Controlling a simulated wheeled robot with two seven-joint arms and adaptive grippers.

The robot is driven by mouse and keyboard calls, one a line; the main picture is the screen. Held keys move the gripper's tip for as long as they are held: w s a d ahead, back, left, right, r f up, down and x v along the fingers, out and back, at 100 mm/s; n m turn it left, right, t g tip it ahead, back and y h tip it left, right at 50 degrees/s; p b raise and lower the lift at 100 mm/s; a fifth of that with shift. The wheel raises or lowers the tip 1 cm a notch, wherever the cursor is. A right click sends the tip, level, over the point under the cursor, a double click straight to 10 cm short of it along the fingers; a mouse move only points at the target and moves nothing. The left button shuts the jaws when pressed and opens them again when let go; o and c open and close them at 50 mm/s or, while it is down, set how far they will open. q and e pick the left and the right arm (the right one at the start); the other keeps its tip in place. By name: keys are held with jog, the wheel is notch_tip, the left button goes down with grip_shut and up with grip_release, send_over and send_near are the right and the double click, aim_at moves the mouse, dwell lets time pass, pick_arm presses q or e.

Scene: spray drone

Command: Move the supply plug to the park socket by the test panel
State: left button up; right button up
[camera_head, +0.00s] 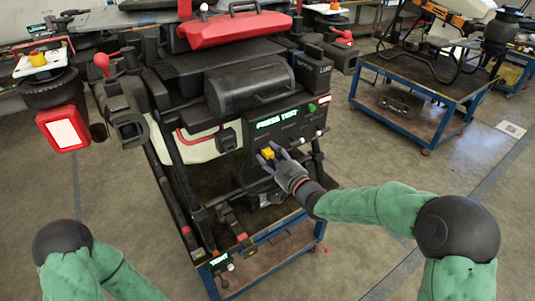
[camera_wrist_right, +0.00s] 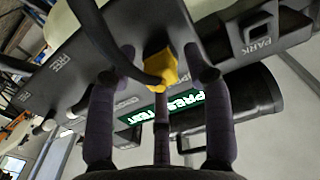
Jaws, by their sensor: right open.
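The yellow supply plug (camera_head: 268,153) is at the front of the black test panel (camera_head: 287,131), below the lit PRESS TEST display. In the right wrist view the plug (camera_wrist_right: 163,68) shows between my fingers, with a black cable curving away from it. My right gripper (camera_head: 266,158) is open, its fingers spread around the plug; in the wrist view (camera_wrist_right: 163,75) gaps show beside it. How the plug sits in the panel is hidden. The socket marked PARK (camera_wrist_right: 257,32) looks empty, at upper right in the wrist view. My left gripper is out of view.
A black cylinder (camera_head: 248,84) and a red case (camera_head: 232,28) lie above the panel. A red-framed white sign (camera_head: 64,130) hangs at left. A blue cart (camera_head: 410,107) stands at right, with clear floor in front. A spot marked FREE (camera_wrist_right: 62,62) shows on the panel.

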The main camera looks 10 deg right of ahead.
aim_at(271, 156)
jog(key=shift+b, duration=0.65)
dwell(0.8)
grip_shut()
dwell(0.4)
jog(key=shift+v, duration=2.95)
jog(key=shift+s, duration=0.1)
